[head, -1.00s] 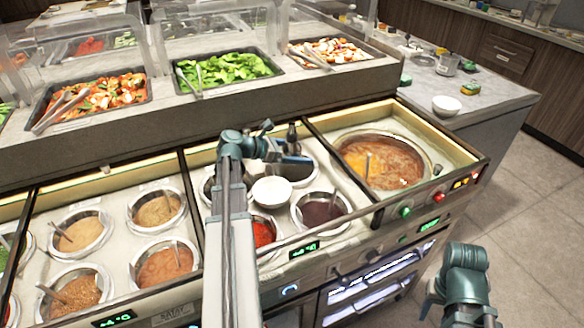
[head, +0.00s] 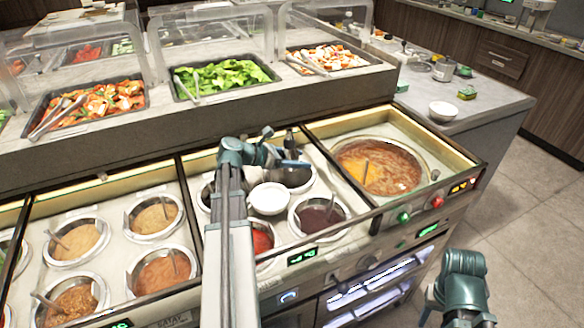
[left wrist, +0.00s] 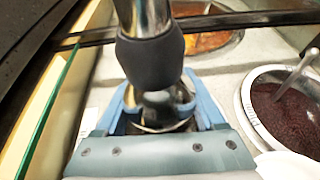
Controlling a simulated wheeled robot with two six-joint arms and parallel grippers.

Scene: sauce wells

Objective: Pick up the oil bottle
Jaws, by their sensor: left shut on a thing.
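The oil bottle (head: 289,141) is a dark, slim bottle at the back of the sauce counter, left of the large soup pot; in the head view only its upper part shows. My left gripper (head: 296,164) reaches it from the left and is shut on it. In the left wrist view the bottle (left wrist: 150,55) stands between the blue fingers, with a black rounded section and a shiny neck above. Its lower part is hidden by the gripper. My right arm's teal joint shows at the lower right of the head view; its fingers do not show.
A white bowl (head: 270,198) sits close in front of the left gripper, among round sauce wells. A dark red sauce well (head: 318,214) is to its right. The soup pot (head: 380,166) lies further right. The raised salad ledge (head: 250,118) runs behind the counter.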

